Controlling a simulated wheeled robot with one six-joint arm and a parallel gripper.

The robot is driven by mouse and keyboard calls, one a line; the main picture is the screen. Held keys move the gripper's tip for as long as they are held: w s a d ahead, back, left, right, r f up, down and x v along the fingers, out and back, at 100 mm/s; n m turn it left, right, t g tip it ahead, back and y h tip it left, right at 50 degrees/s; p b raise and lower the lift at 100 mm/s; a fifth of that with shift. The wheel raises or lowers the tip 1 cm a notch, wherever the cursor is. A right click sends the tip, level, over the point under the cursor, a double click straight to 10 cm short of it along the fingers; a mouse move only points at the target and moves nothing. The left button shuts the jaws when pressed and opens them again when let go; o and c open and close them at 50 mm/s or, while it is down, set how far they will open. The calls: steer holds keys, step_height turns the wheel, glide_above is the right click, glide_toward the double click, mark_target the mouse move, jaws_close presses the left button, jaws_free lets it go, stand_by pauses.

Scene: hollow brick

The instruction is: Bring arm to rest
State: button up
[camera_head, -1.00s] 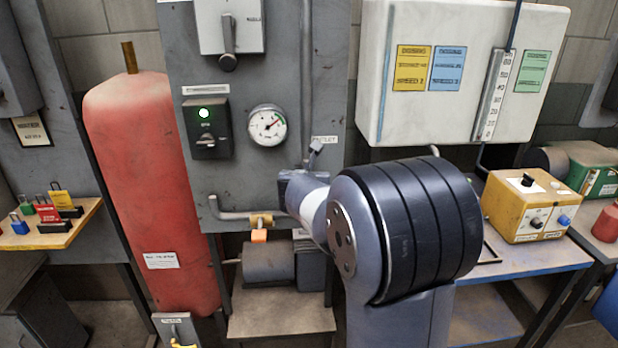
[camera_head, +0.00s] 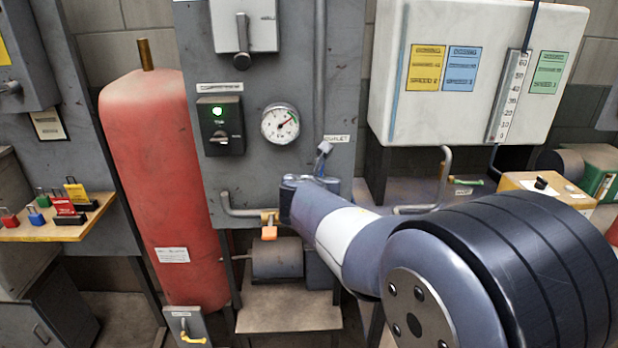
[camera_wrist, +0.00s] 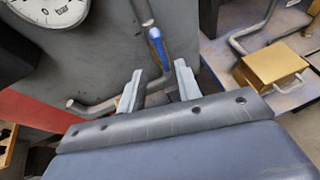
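My arm reaches from the lower right of the head view toward the grey panel (camera_head: 270,90). My gripper (camera_wrist: 159,70) is out of clear sight in the head view, behind my wrist link. In the wrist view its two light grey fingers stand apart with nothing held between them. A lever with a blue grip (camera_wrist: 156,36) shows beyond the fingertips. I cannot tell how far it is from them. A small lever (camera_head: 323,152) stands by the outlet label in the head view.
A red tank (camera_head: 155,190) stands left of the panel. A shelf (camera_head: 60,230) with coloured padlocks is at the far left. A white cabinet (camera_head: 400,110) hangs at the right. A bent grey pipe (camera_wrist: 95,107) runs near my gripper. A yellow box (camera_wrist: 272,75) sits right.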

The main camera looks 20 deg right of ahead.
steer(key=x, duration=1)
steer(key=shift+w+d+b, duration=0.3)
steer(key=shift+a, duration=0.1)
steer(key=v, duration=1.1)
steer(key=shift+m+y, duration=0.5)
steer(key=shift+m, duration=0.2)
steer(key=x, duration=0.3)
steer(key=d+x, duration=0.1)
steer(key=x, duration=0.7)
steer(key=shift+s+d, duration=0.2)
steer(key=shift+d, duration=0.2)
